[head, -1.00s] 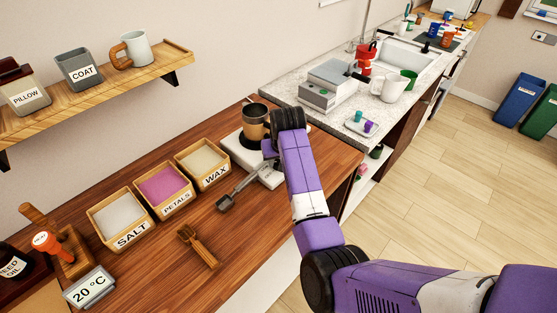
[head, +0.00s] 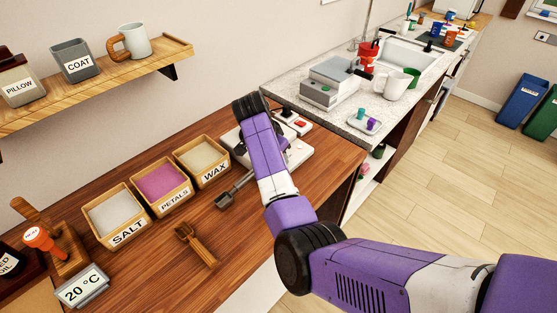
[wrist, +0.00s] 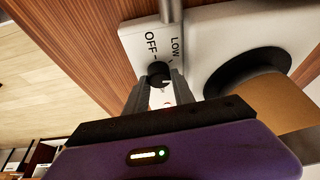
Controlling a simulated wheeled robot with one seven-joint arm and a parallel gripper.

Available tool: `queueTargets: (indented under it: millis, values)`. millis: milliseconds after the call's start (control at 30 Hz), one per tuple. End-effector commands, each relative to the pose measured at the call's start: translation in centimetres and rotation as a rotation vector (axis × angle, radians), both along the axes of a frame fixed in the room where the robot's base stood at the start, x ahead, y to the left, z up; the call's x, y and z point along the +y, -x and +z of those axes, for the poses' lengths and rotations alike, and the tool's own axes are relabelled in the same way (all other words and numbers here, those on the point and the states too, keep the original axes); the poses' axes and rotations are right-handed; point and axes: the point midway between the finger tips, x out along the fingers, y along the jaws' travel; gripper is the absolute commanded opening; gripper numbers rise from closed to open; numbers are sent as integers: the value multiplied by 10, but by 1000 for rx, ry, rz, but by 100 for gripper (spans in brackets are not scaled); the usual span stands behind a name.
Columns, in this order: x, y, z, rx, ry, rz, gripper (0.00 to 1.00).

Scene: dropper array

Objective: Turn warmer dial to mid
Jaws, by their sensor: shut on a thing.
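The white warmer (head: 298,152) stands on the wooden counter, partly hidden behind my arm in the head view. In the wrist view its white body (wrist: 205,35) carries printed OFF and LOW marks beside a small black dial (wrist: 158,70). My gripper (wrist: 159,82) has its two fingers closed on either side of the dial. Much of the dial and any further marks are hidden by the fingers and gripper body. A black round plate (wrist: 242,72) with a tan vessel (wrist: 280,105) on it is beside the dial. In the head view my arm hides the fingertips.
Boxes of salt (head: 115,215), petals (head: 160,187) and wax (head: 202,160) stand left of the warmer. A grey scale (head: 335,82) is on the stone counter behind.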

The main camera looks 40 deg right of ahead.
Motion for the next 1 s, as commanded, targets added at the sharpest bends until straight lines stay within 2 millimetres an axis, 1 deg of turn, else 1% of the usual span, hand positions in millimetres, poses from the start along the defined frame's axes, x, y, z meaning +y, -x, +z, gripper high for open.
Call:
queueTargets:
  millis: [33,200,400,633,1000]
  values:
    - [0,-1,-3,-1,0,-39,0]
    - [0,-2,-2,-2,-2,-165,0]
    - [0,-2,-2,-1,-2,-270,0]
    - [0,-2,0,-2,-1,-334,0]
    - [0,-1,0,0,-2,-347,0]
